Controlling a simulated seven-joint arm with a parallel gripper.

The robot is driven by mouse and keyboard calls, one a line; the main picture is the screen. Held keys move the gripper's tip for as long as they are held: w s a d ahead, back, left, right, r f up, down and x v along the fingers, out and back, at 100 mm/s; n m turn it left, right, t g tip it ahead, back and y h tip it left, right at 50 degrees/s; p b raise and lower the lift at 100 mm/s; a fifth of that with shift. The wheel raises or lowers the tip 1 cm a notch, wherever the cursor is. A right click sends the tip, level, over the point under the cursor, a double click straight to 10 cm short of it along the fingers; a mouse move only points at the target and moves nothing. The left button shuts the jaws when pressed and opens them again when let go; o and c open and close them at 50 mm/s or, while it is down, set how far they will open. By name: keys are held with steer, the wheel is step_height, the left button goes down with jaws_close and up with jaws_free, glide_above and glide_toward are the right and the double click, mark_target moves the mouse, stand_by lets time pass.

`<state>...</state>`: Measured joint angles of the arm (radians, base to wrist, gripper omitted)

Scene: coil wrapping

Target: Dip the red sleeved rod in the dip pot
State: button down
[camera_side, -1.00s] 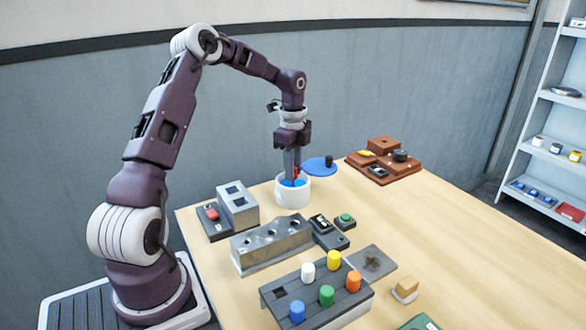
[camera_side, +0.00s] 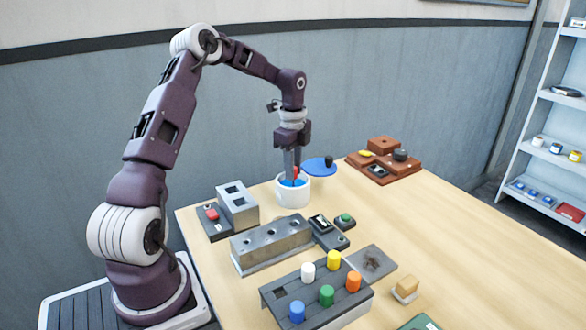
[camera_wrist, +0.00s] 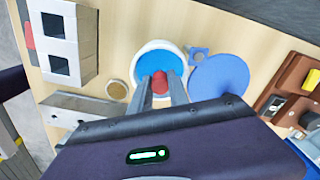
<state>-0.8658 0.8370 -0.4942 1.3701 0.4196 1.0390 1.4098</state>
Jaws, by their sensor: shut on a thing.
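My gripper (camera_side: 292,166) points straight down over the white dip pot (camera_side: 293,198), its fingertips at the pot's mouth. It is shut on the red sleeved rod (camera_side: 296,172), of which only a small red part shows between the fingers. In the wrist view the red rod (camera_wrist: 160,83) stands over the blue liquid (camera_wrist: 152,61) inside the pot's white rim (camera_wrist: 137,60). The rod's lower end is hidden, so its depth in the liquid cannot be told. The pot's round blue lid (camera_side: 320,166) is beside the pot, to its right.
A grey block with square holes (camera_side: 237,205) and a metal block with round holes (camera_side: 272,243) stand in front of the pot. A rack (camera_side: 318,295) holds several coloured pegs. A brown fixture (camera_side: 383,160) sits at the back right. The right of the table is clear.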

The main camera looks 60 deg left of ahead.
steer(key=shift+r, duration=0.1)
steer(key=shift+r, duration=3.2)
steer(key=shift+r, duration=1.5)
